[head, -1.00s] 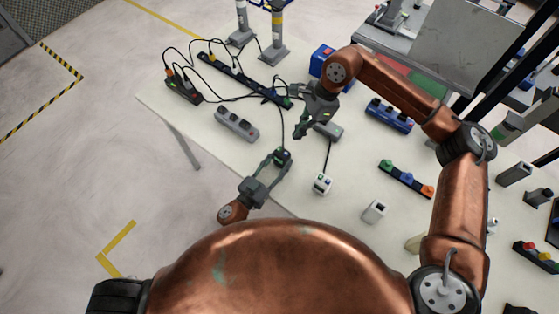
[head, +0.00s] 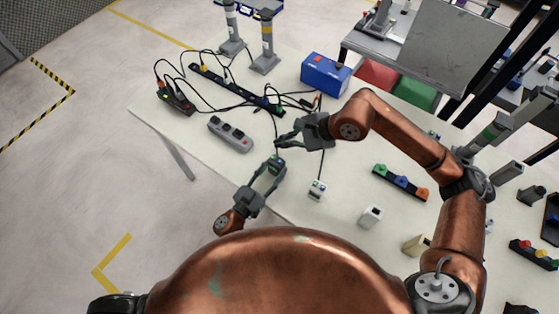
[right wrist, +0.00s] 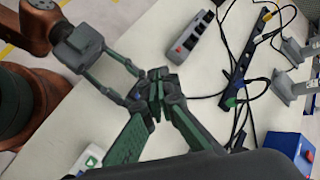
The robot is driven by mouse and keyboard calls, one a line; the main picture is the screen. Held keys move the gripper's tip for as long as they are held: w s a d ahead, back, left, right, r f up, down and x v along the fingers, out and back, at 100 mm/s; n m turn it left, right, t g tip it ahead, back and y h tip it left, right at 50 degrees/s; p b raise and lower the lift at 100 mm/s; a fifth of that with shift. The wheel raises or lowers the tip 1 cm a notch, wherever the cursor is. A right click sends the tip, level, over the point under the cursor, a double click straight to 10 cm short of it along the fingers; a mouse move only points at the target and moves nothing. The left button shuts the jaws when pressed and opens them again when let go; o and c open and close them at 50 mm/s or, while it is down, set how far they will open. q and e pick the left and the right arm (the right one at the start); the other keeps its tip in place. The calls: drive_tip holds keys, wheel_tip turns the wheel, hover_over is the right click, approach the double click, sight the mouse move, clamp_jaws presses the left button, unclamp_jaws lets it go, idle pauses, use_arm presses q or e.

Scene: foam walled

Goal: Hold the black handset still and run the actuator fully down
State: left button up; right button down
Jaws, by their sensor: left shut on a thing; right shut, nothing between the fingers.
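The black handset (head: 277,160) is small and dark, with a cable running up from it, near the table's front edge in the head view. My left gripper (head: 274,170) is shut on it from below left. My right gripper (head: 279,141) is shut and empty, its fingertips just above the handset; I cannot tell whether they touch. In the right wrist view its fingertips (right wrist: 156,113) largely hide the handset, and my left gripper (right wrist: 150,82) reaches in from upper left. Two upright columns, one white-banded (head: 231,30) and one yellow-banded (head: 266,42), stand at the back; I cannot tell which is the actuator.
A grey socket strip (head: 230,134) lies left of the grippers. A white handset (head: 317,190) with a cable lies to their right. A long dark strip (head: 215,80), cables and a blue box (head: 326,74) are behind. The table's front edge is close.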

sight(282, 162)
drive_tip(key=shift+s+r+t, duration=0.1)
drive_tip(key=shift+r+t, duration=0.2)
drive_tip(key=shift+r, duration=0.05)
drive_tip(key=shift+f, duration=0.1)
drive_tip(key=shift+f, duration=4.35)
drive_tip(key=shift+f, duration=0.15)
drive_tip(key=shift+f, duration=0.25)
drive_tip(key=shift+f, duration=0.55)
idle(1.2)
drive_tip(key=shift+r, duration=0.95)
